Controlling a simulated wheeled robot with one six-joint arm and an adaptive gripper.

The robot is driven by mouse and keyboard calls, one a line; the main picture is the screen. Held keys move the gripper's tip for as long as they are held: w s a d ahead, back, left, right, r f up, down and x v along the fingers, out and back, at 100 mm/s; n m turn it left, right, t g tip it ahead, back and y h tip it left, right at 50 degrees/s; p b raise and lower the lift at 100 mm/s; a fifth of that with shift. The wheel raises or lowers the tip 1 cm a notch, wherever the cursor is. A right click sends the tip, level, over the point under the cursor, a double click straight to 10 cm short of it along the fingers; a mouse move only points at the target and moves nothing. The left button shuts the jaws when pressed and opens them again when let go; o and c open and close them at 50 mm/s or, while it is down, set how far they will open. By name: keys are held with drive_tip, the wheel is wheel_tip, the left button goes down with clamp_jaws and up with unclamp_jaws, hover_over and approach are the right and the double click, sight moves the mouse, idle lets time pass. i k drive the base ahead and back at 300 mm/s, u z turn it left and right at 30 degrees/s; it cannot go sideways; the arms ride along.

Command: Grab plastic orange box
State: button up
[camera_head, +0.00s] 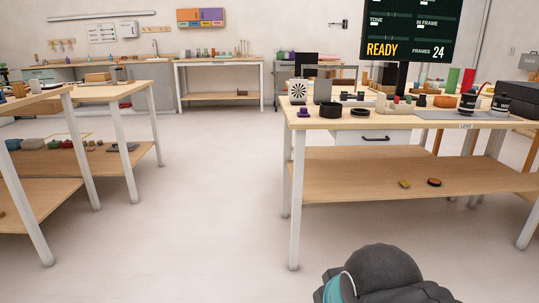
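No orange box can be made out for certain. A small orange thing (445,101) with a rounded look lies on the right table's top, among other props; its exact shape is too small to tell. A small yellow piece (404,184) and a dark round piece with an orange top (434,182) lie on that table's lower shelf. A dark rounded part of my arm with a teal band shows at the bottom right, in front of the right table. My gripper's fingers are not in view.
The right table (330,170) holds several props, dark cups (467,103) and a black case (518,97). A screen (409,30) stands behind it. Left tables (131,150) carry more props. A back table (218,62) stands by the wall. The floor (215,190) between is clear.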

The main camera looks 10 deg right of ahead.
sight(440, 102)
drive_tip(key=i, duration=0.6)
drive_tip(key=z, duration=2.5)
drive_tip(key=i, duration=2.35)
drive_tip(key=u, duration=1.85)
